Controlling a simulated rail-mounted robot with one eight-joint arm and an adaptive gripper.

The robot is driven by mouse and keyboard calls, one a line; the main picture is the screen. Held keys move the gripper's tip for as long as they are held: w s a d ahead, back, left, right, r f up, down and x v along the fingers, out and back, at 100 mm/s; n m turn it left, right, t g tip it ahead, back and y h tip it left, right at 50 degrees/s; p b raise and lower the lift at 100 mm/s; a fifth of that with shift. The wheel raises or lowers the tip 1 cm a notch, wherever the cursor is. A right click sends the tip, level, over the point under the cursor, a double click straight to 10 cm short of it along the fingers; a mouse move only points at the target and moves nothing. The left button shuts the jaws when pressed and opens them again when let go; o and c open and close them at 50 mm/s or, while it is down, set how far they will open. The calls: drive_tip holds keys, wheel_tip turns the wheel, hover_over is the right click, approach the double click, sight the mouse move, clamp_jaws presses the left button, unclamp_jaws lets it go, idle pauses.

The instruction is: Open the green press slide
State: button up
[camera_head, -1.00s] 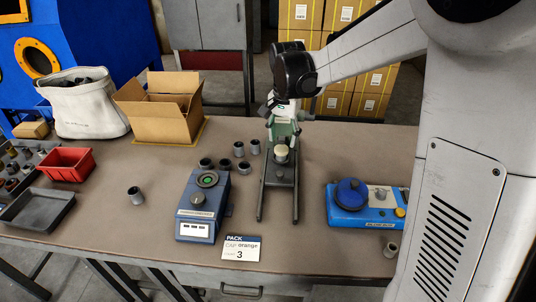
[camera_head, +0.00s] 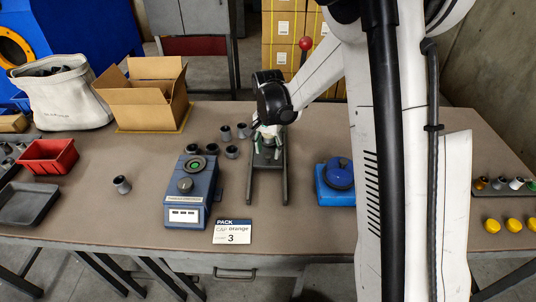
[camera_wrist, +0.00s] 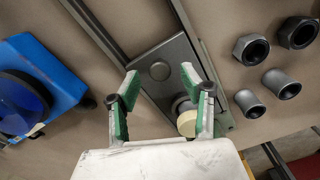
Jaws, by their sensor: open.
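The press stands at the back middle of the table. Its two dark rails (camera_head: 250,185) point toward the front edge in the head view. In the wrist view, a dark grey slide plate (camera_wrist: 158,70) with a round boss lies between the rails. A cream round piece on a grey cylinder (camera_wrist: 187,122) shows between my fingers, near the right one. My gripper (camera_wrist: 160,84) has green-padded fingers spread apart above the plate, and nothing is held between them. In the head view my gripper (camera_head: 267,132) is over the press and hides most of its upper part.
A blue-grey device (camera_head: 190,190) stands left of the rails and a bright blue unit (camera_head: 333,190) right of them. Several grey fittings (camera_wrist: 265,80) stand close beside the press. A sign (camera_head: 232,232) lies in front. A red-ball lever (camera_head: 306,44) rises behind the press.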

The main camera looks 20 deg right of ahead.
drive_tip(key=shift+f, duration=0.95)
clamp_jaws()
